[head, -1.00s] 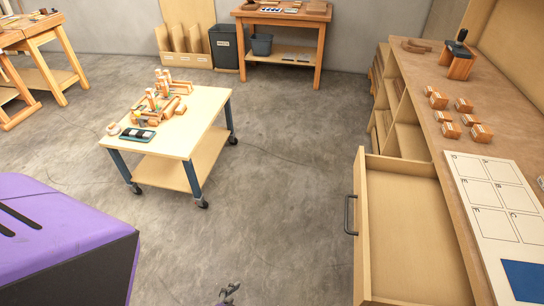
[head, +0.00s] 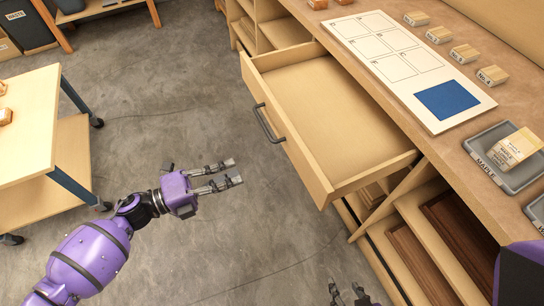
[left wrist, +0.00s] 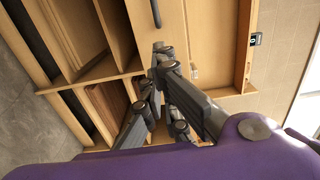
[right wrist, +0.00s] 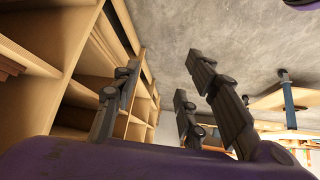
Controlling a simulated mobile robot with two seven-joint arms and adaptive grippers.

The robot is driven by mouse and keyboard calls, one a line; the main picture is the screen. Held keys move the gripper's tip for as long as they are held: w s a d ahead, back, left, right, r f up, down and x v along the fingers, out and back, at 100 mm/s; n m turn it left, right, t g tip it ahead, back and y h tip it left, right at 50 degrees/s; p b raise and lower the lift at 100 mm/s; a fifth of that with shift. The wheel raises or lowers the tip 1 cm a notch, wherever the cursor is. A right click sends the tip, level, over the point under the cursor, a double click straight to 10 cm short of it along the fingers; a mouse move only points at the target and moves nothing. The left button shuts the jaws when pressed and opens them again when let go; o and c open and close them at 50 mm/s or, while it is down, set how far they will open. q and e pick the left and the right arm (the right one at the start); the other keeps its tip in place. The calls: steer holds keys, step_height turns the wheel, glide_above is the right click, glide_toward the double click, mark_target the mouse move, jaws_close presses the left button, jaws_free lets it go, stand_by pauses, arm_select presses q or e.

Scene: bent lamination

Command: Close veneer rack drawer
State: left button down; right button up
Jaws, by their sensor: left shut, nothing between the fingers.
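The pale wooden drawer (head: 330,110) is pulled well out of the veneer rack, and its inside is empty. Its dark bar handle (head: 268,124) is on the front panel facing left. The handle also shows at the top of the left wrist view (left wrist: 155,12). My left gripper (head: 232,172) is shut and empty, left of and below the handle, apart from the drawer. In the left wrist view its fingertips (left wrist: 160,52) point toward the drawer. My right gripper (head: 347,293) is open and empty at the bottom edge, below the drawer and beside the lower shelves.
The worktop above holds a white grid board with a blue square (head: 447,99), several wood blocks (head: 465,54) and a grey tray (head: 523,178). Lower shelves (head: 405,240) hold dark sheets. A wheeled table (head: 40,110) stands left. Grey floor (head: 180,110) between is clear.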

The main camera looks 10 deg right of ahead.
arm_select(q)
steer(key=p, duration=0.2)
glide_toward(293, 152)
steer(key=x, duration=0.5)
steer(key=shift+w+d+r, duration=0.15)
steer(key=shift+w, duration=0.05)
steer(key=shift+w+d, duration=0.2)
steer(key=shift+d, duration=0.5)
arm_select(e)
steer(key=shift+s+d+r, duration=0.1)
steer(key=shift+d+r, duration=0.2)
steer(key=shift+r, duration=0.5)
arm_select(q)
steer(key=shift+d, duration=0.1)
